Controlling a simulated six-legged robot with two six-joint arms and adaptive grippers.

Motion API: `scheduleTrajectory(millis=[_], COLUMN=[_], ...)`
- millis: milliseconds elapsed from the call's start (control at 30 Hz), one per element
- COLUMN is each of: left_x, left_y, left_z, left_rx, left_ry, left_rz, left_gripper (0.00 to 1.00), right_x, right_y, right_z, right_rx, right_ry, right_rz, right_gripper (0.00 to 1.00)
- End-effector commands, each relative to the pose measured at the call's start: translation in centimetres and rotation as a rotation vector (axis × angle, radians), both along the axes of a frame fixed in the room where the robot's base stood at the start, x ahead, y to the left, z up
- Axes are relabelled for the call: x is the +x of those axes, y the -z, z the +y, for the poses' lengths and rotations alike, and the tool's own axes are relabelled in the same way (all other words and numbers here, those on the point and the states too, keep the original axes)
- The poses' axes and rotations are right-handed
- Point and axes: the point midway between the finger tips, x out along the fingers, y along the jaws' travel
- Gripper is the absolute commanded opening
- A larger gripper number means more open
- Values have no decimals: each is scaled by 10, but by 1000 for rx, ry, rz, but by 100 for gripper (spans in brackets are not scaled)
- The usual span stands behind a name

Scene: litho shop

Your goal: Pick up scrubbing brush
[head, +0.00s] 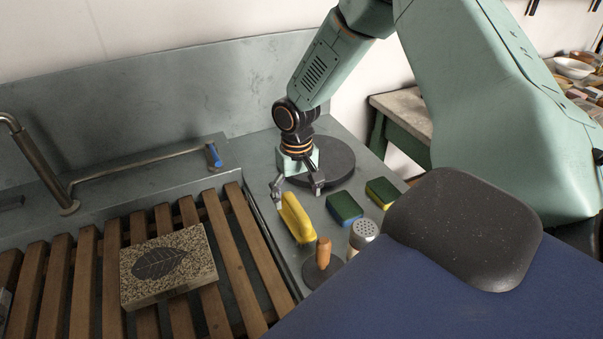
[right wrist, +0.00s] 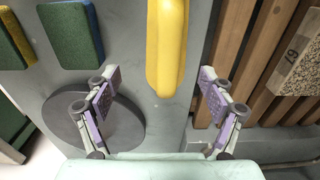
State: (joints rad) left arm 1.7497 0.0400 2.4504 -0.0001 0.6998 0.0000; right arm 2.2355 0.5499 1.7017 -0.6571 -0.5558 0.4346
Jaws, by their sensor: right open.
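The scrubbing brush appears to be the long yellow thing (head: 296,218) lying on the grey metal counter beside the wooden slats. In the right wrist view its yellow body (right wrist: 166,45) reaches in from the top, between the lines of the two fingers; its bristles are hidden. My right gripper (head: 297,190) is open and empty, just behind the brush's far end. In the right wrist view the fingers of my right gripper (right wrist: 159,92) stand apart on either side of the brush's near end, not visibly touching it. My left gripper is not in view.
Two sponges (head: 344,207) (head: 382,192), a metal-topped shaker (head: 362,234) and a wooden-handled tool (head: 323,254) stand near the brush. A dark round disc (head: 335,163) lies by the gripper. A leaf-printed stone (head: 168,267) rests on wooden slats (head: 231,240) left of them.

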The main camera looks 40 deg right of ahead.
Motion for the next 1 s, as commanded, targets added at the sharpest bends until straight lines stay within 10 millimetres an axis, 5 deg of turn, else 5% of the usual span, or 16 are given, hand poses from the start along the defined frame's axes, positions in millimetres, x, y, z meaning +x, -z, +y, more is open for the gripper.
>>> scheduleTrajectory(millis=[500,833,1000], left_x=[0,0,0], left_y=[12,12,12], left_z=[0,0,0], left_rx=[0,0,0], left_ry=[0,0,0], left_rz=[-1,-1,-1], left_gripper=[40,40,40], right_x=[-9,-7,-6], right_y=[66,71,71], right_z=[8,5,3], right_rx=[0,0,0], right_ry=[1,3,3], right_rz=[3,1,1], right_gripper=[82,82,67])
